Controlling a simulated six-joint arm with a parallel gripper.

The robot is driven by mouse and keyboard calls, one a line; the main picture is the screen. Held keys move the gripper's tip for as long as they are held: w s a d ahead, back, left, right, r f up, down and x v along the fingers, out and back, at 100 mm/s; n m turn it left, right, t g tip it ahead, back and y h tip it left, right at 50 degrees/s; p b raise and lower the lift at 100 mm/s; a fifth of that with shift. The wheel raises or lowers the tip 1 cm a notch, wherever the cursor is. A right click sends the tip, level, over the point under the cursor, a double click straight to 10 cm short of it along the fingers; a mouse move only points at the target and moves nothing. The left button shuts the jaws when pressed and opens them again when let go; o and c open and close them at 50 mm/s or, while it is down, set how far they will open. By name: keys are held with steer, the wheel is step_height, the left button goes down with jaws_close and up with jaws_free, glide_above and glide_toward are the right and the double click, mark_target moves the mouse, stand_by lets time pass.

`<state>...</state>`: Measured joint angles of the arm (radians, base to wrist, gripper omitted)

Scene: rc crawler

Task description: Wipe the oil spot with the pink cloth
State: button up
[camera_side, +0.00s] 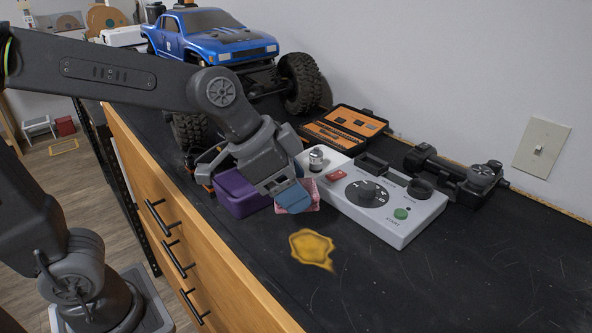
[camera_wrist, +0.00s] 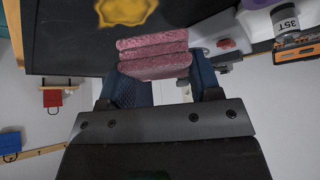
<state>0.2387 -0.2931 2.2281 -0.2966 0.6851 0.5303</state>
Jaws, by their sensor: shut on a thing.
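The yellow-brown oil spot (camera_side: 312,248) lies on the black bench top, in front of the white control box. It also shows at the top of the wrist view (camera_wrist: 125,10). My gripper (camera_side: 287,196) is shut on the folded pink cloth (camera_side: 298,200), beside the purple bin. The cloth fills the space between the blue fingers in the wrist view (camera_wrist: 153,52), and its folded layers face outward. The cloth is behind the spot in the side view and apart from it. Whether the cloth touches the bench cannot be told.
A purple bin (camera_side: 236,193) stands left of my gripper. The white control box (camera_side: 392,212) with knob and green button is close on the right. A blue truck (camera_side: 215,40), an orange bit case (camera_side: 343,130) and a black axle part (camera_side: 455,172) stand behind. The bench's front right is clear.

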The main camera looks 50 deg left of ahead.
mark_target(306, 230)
steer(key=shift+f, duration=1.95)
steer(key=shift+d+f, duration=0.35)
steer(key=shift+f, duration=0.25)
steer(key=shift+d+f, duration=0.35)
steer(key=shift+f, duration=0.25)
steer(key=shift+d, duration=4.3)
steer(key=shift+a, duration=5.05)
steer(key=shift+w+d, duration=0.1)
steer(key=shift+d, duration=4.85)
steer(key=shift+a, duration=4.95)
steer(key=shift+r, duration=4.1)
